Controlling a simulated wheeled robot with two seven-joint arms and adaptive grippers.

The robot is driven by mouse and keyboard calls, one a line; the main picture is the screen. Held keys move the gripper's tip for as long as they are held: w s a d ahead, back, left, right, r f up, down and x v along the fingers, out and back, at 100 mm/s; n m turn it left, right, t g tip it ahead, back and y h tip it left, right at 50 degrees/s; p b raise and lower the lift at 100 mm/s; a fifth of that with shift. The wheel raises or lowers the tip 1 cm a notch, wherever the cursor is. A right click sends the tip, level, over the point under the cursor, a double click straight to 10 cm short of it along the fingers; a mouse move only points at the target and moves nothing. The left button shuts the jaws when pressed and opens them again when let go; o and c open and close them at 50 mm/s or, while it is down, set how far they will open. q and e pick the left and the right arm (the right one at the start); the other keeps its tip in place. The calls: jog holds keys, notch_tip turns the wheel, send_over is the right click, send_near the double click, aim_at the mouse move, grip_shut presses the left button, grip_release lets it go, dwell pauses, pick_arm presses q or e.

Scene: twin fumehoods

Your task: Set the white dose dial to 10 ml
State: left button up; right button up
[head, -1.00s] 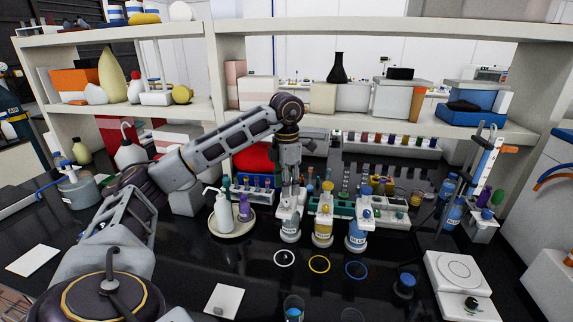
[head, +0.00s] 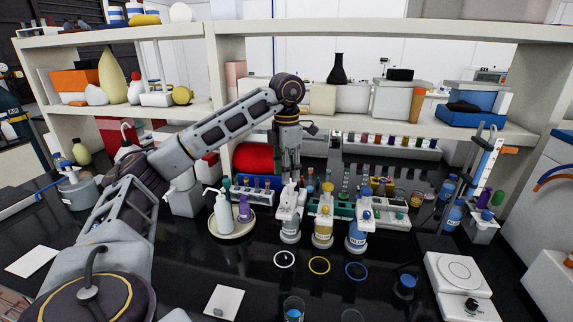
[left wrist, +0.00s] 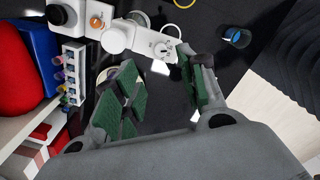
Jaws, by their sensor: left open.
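The white-marked dispenser (head: 290,213) stands on its bottle, leftmost of three bottle-top dispensers on the black bench. In the left wrist view, the white dispenser body (left wrist: 143,41) lies just beyond my fingers, with a round dial (left wrist: 162,49) at its near end. The dial's reading is too small to tell. My left gripper (head: 290,174) points down behind and above this dispenser. In the left wrist view, its green-padded fingers (left wrist: 158,90) are spread and empty, apart from the dial. My right gripper is not in view.
Yellow (head: 323,215) and blue (head: 358,218) dispensers stand close on the right. A pump bottle (head: 223,215) on a round tray and a tube rack (head: 257,189) are left. Shelves rise behind. The bench in front holds coloured rings (head: 319,264) and is largely clear.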

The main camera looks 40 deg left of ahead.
pick_arm(q)
jog(key=shift+r, duration=0.8)
jog(key=shift+r, duration=0.15)
jog(key=shift+s+r+n+p, duration=0.1)
jog(key=shift+r+n+p, duration=0.2)
jog(key=shift+r+p, duration=0.55)
jog(key=shift+f, duration=0.25)
